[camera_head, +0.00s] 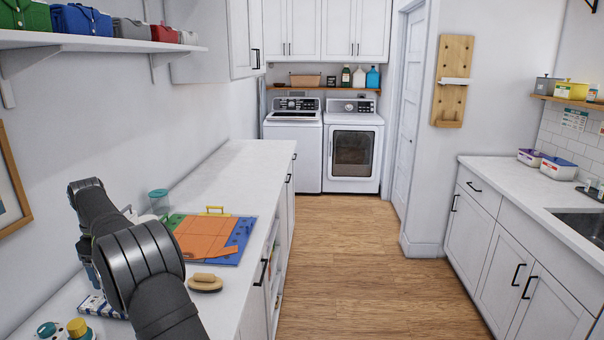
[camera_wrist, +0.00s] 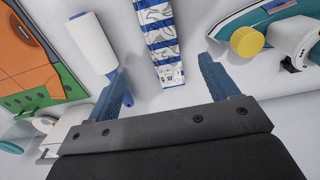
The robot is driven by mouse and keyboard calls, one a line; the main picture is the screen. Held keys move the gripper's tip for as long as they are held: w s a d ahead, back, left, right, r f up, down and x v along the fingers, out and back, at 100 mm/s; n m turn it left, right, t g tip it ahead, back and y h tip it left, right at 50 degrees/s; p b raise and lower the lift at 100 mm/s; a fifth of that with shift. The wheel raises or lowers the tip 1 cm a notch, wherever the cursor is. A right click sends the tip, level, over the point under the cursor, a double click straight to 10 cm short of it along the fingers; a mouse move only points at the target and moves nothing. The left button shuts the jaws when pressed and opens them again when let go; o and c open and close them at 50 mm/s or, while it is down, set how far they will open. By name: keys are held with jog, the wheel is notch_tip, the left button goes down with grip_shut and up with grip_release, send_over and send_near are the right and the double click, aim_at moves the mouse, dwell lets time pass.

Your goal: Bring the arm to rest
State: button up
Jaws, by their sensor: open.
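My gripper (camera_wrist: 163,70) is open and empty in the wrist view, its two blue fingers spread wide. It is over the left counter. A blue-and-white striped strip (camera_wrist: 160,40) lies ahead, between the fingers in the picture. A white roller with a blue handle (camera_wrist: 93,45) lies by the left finger. A teal-and-white item with a yellow cap (camera_wrist: 262,28) is beyond the right finger. In the head view my dark arm reaches over the left counter, and its links hide most of the gripper.
The left counter (camera_head: 235,160) also bears a folding board with orange and blue panels (camera_head: 205,240) and a wooden-backed brush (camera_head: 205,283). A shelf (camera_head: 95,40) with coloured boxes hangs above. A washer (camera_head: 293,150) and dryer (camera_head: 353,155) stand at the back. The floor aisle is clear.

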notch_tip(320, 180, down, 12)
jog(key=shift+r, duration=0.15)
jog(key=shift+r, duration=0.15)
dwell(0.3)
notch_tip(320, 180, up, 17)
notch_tip(320, 180, down, 17)
jog(key=shift+f, duration=0.15)
notch_tip(320, 180, up, 10)
jog(key=d+m, duration=0.1)
jog(key=shift+s+d+f, duration=0.2)
jog(key=shift+s+d, duration=0.05)
jog(key=shift+s, duration=0.05)
dwell(0.4)
jog(key=shift+o, duration=0.4)
